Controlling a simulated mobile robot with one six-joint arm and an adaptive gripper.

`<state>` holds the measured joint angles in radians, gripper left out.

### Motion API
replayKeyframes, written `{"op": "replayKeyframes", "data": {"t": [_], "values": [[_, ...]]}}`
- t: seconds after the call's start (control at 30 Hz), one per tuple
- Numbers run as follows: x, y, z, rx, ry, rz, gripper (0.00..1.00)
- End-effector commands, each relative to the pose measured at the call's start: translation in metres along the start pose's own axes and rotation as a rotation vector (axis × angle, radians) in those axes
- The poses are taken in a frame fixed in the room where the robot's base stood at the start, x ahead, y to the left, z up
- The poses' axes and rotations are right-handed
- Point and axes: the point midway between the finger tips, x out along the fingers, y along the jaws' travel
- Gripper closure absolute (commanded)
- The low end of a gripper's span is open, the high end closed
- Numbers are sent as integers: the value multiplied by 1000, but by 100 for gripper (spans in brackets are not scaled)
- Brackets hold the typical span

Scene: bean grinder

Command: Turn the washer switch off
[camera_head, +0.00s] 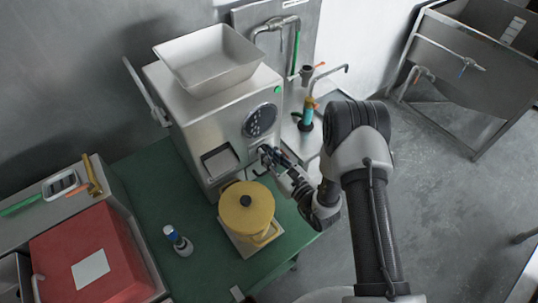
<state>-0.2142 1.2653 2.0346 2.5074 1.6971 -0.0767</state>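My gripper (272,156) is at the front of the grey metal grinder (197,122), at its lower right corner. It is close to the front face, just above the yellow lidded pot. Whether it touches anything there is unclear. The fingers are small, dark and partly hidden, so I cannot tell if they are open or shut. No part is clearly recognisable as the washer switch. A tap with an orange handle (318,66) and a curved spout stands behind my arm to the right of the grinder. A round dark panel (259,120) and a green button (277,90) are on the grinder's front.
The yellow pot (246,208) stands on a board on the green table (140,172). A small blue-and-white bottle (178,241) is left of it. A red-lidded box (88,258) is at the lower left. A metal sink (480,55) is at the upper right. Open floor lies right of my arm.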

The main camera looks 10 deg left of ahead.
Motion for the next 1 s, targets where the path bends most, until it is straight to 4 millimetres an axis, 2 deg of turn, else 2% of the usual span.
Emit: {"op": "replayKeyframes", "data": {"t": [0.1,0.4,0.53,1.0], "values": [[0,0,0,-1,-1,0,70],[0,0,0,-1,-1,0,70],[-9,-1,0,0,0,-2,70],[-100,-1,0,3,0,-5,70]]}}
